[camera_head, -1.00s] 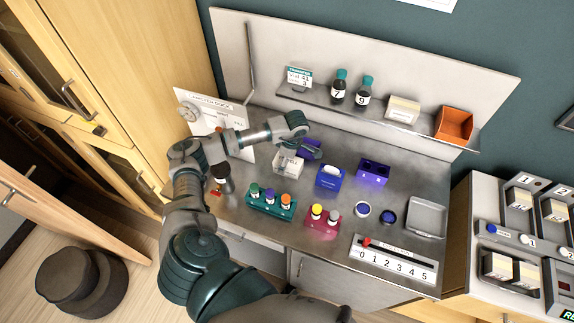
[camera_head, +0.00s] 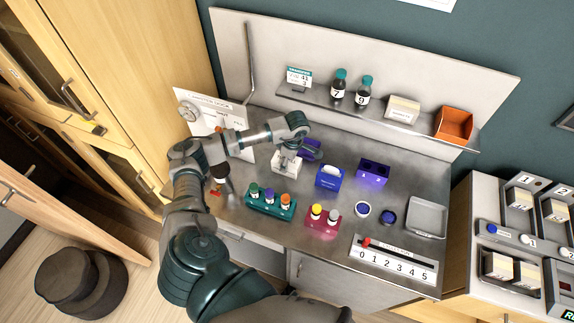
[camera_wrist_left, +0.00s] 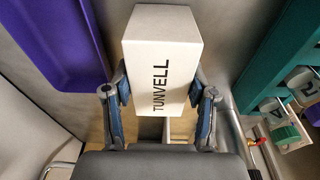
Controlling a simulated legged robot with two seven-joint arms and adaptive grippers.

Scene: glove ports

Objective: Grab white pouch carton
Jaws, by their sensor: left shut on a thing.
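The white pouch carton (camera_head: 285,162) is a small white box at the back left of the steel worktop, partly hidden under my left gripper (camera_head: 289,148) in the head view. In the left wrist view the carton (camera_wrist_left: 160,62) has a blank top and the word TUNVELL on its side. My left gripper (camera_wrist_left: 160,92) is shut on it, one blue-grey finger against each side. I cannot tell whether its underside touches the worktop. My right gripper is not in view.
A purple tray (camera_head: 311,149) lies just behind the carton. A teal rack with bottles (camera_head: 271,207) stands in front, and a blue box (camera_head: 329,178) to the right. A shelf (camera_head: 375,119) with bottles and boxes runs along the back.

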